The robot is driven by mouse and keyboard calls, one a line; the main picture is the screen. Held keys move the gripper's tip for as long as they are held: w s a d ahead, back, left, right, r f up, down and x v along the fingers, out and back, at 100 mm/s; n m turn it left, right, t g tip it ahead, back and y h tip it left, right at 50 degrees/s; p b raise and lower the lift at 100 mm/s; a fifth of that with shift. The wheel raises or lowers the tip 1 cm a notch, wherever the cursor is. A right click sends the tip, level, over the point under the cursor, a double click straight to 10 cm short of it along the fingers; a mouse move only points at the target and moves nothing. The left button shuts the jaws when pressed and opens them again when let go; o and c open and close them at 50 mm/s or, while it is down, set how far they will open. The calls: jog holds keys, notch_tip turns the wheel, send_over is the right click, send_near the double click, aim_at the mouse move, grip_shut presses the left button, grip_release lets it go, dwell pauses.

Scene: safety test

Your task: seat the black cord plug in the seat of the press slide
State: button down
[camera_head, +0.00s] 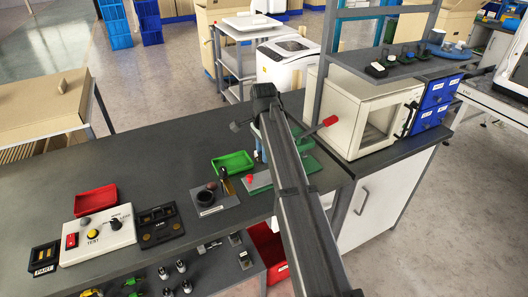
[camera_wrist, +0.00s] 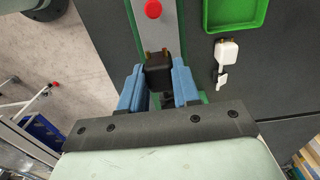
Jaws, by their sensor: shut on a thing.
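My gripper (camera_wrist: 158,84) is shut on the black cord plug (camera_wrist: 158,73), which sits between its two blue fingers with two brass pins pointing away from me. The press slide (camera_wrist: 170,38) is a grey strip with a red knob (camera_wrist: 153,9), just beyond the plug in the wrist view. Green press base shows beside the strip. I cannot tell whether the plug touches the slide, and its seat is not clearly visible. In the head view my arm hides most of the gripper and plug; the green press base (camera_head: 309,165) shows beside the arm.
A white plug (camera_wrist: 228,51) lies on the dark bench near the green tray (camera_wrist: 235,28). In the head view, a test box (camera_head: 97,236), a red tray (camera_head: 95,199) and a black round fixture (camera_head: 205,198) stand left. A cream cabinet (camera_head: 365,113) stands right of my arm.

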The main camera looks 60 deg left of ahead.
jog(key=shift+f, duration=0.15)
jog(key=shift+f, duration=2.6)
jog(key=shift+f, duration=0.95)
dwell(0.5)
jog(key=shift+c, duration=1.7)
grip_release()
jog(key=shift+r, duration=0.15)
jog(key=shift+r, duration=3.35)
